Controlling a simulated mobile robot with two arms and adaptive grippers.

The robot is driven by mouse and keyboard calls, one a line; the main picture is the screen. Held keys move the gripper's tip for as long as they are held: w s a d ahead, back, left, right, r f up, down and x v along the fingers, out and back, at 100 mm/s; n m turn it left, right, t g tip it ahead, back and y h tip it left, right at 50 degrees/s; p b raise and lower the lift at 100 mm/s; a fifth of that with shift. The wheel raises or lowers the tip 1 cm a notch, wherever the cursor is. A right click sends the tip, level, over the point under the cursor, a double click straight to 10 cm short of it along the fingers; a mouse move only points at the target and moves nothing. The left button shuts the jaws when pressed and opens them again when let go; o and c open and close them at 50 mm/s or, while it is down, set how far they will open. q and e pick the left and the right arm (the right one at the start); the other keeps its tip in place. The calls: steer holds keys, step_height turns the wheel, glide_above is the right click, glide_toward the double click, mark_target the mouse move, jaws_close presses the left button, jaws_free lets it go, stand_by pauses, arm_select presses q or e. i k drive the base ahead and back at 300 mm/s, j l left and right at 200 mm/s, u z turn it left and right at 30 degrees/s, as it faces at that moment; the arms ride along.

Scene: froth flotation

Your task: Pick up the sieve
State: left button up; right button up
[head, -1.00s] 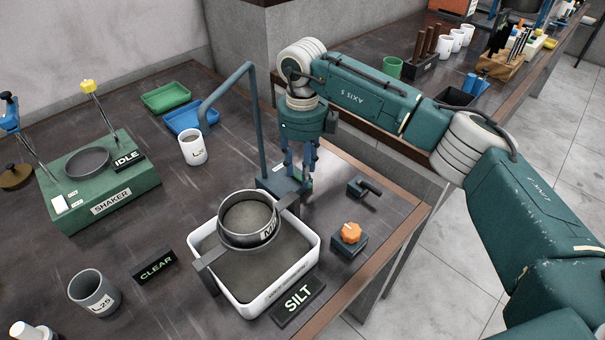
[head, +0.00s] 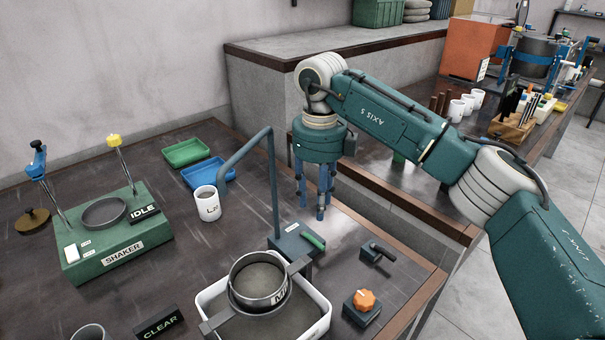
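The sieve (head: 260,298) is a round grey metal ring with a mesh floor and a label starting with "M". It rests on a bar across the white basin (head: 322,325), low in the head view. The basin's lower part is cut off by the picture edge. My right gripper (head: 314,212) hangs fingers down, above and to the right of the sieve, behind the tap. Its blue fingers stand apart with nothing between them. It is clear of the sieve. My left gripper is not in view.
A tall bent tap pipe (head: 273,185) rises close to the gripper, with a green handle (head: 314,241) at its base. An orange knob (head: 364,300) and a small black lever (head: 381,251) stand right of the basin. A green shaker (head: 110,235) stands left.

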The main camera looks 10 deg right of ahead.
mark_target(258, 282)
steer(key=k, duration=1.5)
